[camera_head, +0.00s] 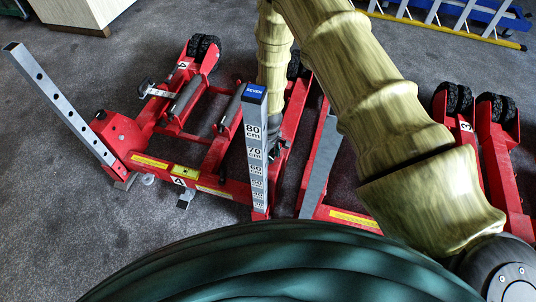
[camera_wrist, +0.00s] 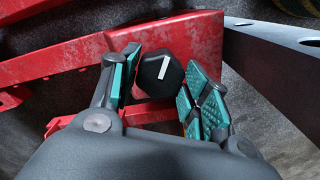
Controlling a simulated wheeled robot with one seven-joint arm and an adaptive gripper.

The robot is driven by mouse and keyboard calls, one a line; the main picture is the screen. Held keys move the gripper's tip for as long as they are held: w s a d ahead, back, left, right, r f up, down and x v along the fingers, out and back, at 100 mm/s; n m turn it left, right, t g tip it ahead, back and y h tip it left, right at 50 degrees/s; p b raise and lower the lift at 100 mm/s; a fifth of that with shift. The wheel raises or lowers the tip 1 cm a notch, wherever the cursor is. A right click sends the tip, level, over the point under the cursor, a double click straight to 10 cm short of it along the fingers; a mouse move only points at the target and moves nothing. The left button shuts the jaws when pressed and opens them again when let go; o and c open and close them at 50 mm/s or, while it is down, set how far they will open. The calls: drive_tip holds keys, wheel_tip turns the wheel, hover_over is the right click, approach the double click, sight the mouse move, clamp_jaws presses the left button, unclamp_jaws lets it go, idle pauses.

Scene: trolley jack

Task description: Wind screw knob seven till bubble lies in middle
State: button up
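A black, many-sided knob (camera_wrist: 161,75) with a white bar mark on top sits by a red beam in the wrist view. My gripper (camera_wrist: 160,85) has its teal-padded fingers on either side of the knob, apart, with a narrow gap at the left; contact at the right is unclear. In the head view a grey post (camera_head: 256,140) has a blue "SEVEN" label on top and a scale below. My gripper is just right of this post, mostly hidden by it and my arm. I cannot make out a bubble.
A red trolley jack (camera_head: 235,187) with black wheels stands on grey carpet, with a slanted holed bar (camera_head: 60,100) at the left. Another red frame (camera_head: 490,150) stands at right. Carpet at the left is clear.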

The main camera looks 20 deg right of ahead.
drive_tip(key=o, duration=0.4)
drive_tip(key=shift+d, duration=0.1)
drive_tip(key=shift+o, duration=0.2)
drive_tip(key=shift+r, duration=0.15)
wheel_tip(320, 180, up, 12)
idle(0.7)
